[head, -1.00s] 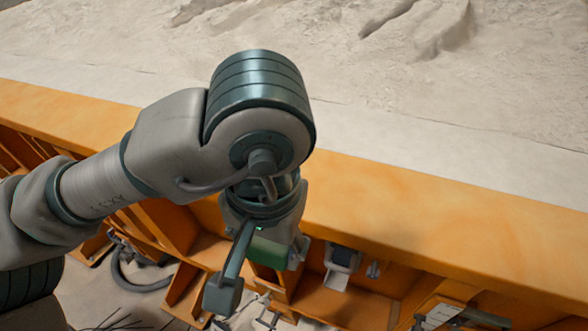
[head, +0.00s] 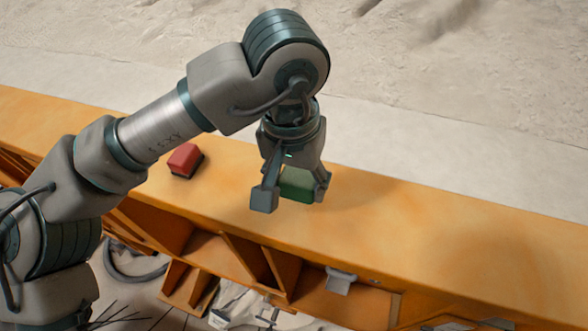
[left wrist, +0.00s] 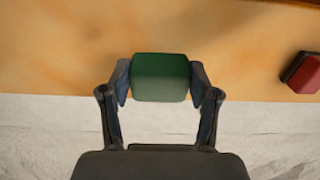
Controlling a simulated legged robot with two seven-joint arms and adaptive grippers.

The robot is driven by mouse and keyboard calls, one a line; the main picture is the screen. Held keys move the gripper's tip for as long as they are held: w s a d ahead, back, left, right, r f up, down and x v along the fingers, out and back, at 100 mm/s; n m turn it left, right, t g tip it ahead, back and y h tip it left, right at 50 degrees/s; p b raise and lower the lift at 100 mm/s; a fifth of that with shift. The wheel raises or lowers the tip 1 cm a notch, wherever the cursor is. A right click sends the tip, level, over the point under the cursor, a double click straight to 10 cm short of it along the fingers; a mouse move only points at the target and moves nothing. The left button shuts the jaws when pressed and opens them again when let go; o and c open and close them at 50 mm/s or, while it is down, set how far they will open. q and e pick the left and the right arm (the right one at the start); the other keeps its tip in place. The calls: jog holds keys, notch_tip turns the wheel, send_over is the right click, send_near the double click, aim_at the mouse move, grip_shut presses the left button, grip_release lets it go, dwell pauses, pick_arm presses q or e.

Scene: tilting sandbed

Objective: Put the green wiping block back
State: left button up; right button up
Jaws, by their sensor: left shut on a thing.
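The green wiping block (head: 298,184) is held between the fingers of my left gripper (head: 293,188), over the orange ledge (head: 440,225). In the left wrist view the green block (left wrist: 161,77) sits between both fingertips of the gripper (left wrist: 160,85), which is shut on it. Whether the block touches the ledge or hangs just above it, I cannot tell. A red block (head: 185,160) with a dark base rests on the ledge to the left of the gripper. It also shows at the right edge of the left wrist view (left wrist: 303,73). My right gripper is not in view.
Pale sand (head: 450,90) lies beyond the ledge. Below its front edge are open orange compartments (head: 245,258) with a grey fitting (head: 340,281) and a dark hose (head: 130,270). The ledge to the right of the gripper is clear.

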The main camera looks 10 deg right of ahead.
aim_at(298, 181)
pick_arm(q)
jog(key=shift+w+d+f, duration=0.1)
jog(key=shift+w, duration=0.5)
jog(key=shift+w+d+f, duration=0.1)
jog(key=shift+w, duration=0.45)
jog(key=f, duration=0.1)
jog(key=f+p, duration=0.1)
jog(key=f, duration=0.1)
jog(key=shift+w+d+f, duration=0.1)
jog(key=shift+d, duration=0.25)
jog(key=shift+w+a+f, duration=0.15)
jog(key=shift+w, duration=0.1)
jog(key=shift+f, duration=0.1)
jog(key=o, duration=1)
jog(key=shift+s, duration=0.15)
jog(key=shift+r, duration=0.5)
jog(key=r, duration=0.3)
jog(key=s+r, duration=0.1)
jog(key=r, duration=0.3)
jog(key=a+r, duration=0.1)
jog(key=r, duration=0.3)
jog(key=shift+s+r, duration=0.1)
jog(key=shift+s, duration=0.2)
